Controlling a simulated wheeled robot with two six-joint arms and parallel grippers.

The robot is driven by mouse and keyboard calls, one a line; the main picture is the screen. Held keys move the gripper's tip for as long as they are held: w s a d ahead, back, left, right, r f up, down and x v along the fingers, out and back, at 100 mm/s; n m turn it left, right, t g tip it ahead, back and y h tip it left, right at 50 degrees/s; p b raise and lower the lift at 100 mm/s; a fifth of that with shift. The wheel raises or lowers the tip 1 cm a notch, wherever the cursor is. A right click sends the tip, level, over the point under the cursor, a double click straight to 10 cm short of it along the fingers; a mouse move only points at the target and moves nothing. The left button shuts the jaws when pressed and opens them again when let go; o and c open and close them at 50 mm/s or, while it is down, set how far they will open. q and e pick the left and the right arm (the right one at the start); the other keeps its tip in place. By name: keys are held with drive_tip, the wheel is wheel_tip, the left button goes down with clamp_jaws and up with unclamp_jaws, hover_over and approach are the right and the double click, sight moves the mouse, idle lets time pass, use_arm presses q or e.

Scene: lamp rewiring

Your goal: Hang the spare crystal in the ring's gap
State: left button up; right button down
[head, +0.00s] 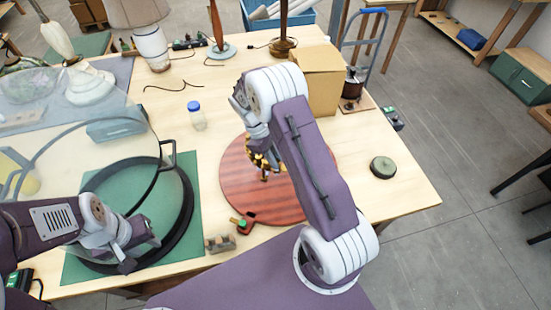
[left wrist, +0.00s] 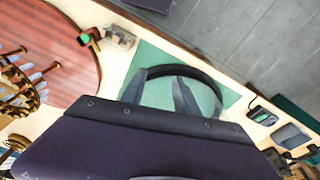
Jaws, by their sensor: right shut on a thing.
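The brass ring (head: 265,168) with its crystals stands on a round red-brown wooden board (head: 236,190), partly behind my right arm. In the left wrist view the ring (left wrist: 20,88) shows at the left edge, with brass pins and pale crystals. I cannot make out the gap. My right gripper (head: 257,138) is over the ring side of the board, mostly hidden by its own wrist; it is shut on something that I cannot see. My left gripper (head: 148,243) is over the green mat, open and empty, its fingers (left wrist: 160,90) apart. The spare crystal is not clearly visible.
A blue-lidded jar (head: 196,118), cardboard box (head: 322,85) and green tin (head: 383,167) surround the board.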

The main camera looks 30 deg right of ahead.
drive_tip(key=shift+f, duration=0.5)
drive_tip(key=c, duration=1.2)
unclamp_jaws()
drive_tip(key=shift+c, duration=0.2)
drive_tip(key=shift+r, duration=0.15)
wheel_tip(320, 180, up, 7)
drive_tip(key=p, duration=0.6)
